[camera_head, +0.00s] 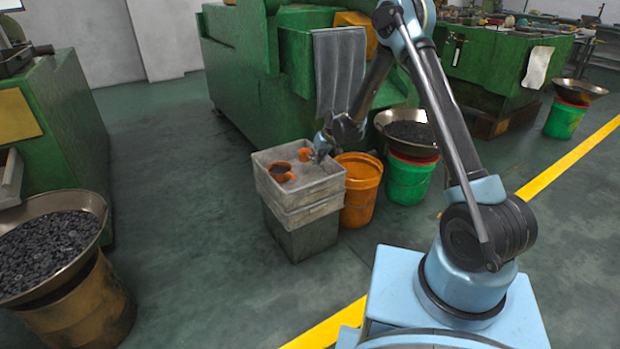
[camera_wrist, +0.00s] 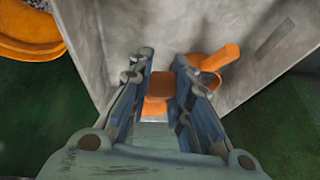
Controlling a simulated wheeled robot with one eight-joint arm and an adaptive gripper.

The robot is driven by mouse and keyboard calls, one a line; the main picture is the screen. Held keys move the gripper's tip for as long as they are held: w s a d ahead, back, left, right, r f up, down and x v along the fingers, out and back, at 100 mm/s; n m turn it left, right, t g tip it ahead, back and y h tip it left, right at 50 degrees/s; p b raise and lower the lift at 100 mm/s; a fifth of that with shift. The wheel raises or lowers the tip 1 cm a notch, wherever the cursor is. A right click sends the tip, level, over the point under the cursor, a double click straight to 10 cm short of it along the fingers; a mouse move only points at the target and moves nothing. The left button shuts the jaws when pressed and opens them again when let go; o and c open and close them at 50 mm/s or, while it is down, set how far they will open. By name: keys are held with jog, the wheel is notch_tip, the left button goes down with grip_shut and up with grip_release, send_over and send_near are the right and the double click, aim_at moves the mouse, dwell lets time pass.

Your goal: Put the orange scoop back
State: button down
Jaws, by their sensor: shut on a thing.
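My gripper (camera_head: 321,152) is low over the right side of the open grey crate (camera_head: 318,189), at the top of a stack. In the wrist view its two fingers (camera_wrist: 160,85) are shut on an orange scoop (camera_wrist: 159,84); only a small orange piece shows between them. The held scoop also shows as a small orange patch in the head view (camera_head: 304,154). A second orange scoop (camera_head: 280,172) with a dark bowl lies in the crate to the left. In the wrist view that scoop (camera_wrist: 221,58) is partly behind the right finger.
An orange bucket (camera_head: 358,205) stands just right of the crate. A green bucket (camera_head: 408,182) with a pan of dark parts (camera_head: 408,131) is beyond it. A green machine (camera_head: 255,75) stands behind. Another pan of parts (camera_head: 48,248) is at left. Floor (camera_head: 170,160) left of the crate is clear.

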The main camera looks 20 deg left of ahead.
jog(key=shift+f, duration=4.6)
jog(key=c, duration=1.5)
grip_release()
jog(key=shift+o, duration=0.2)
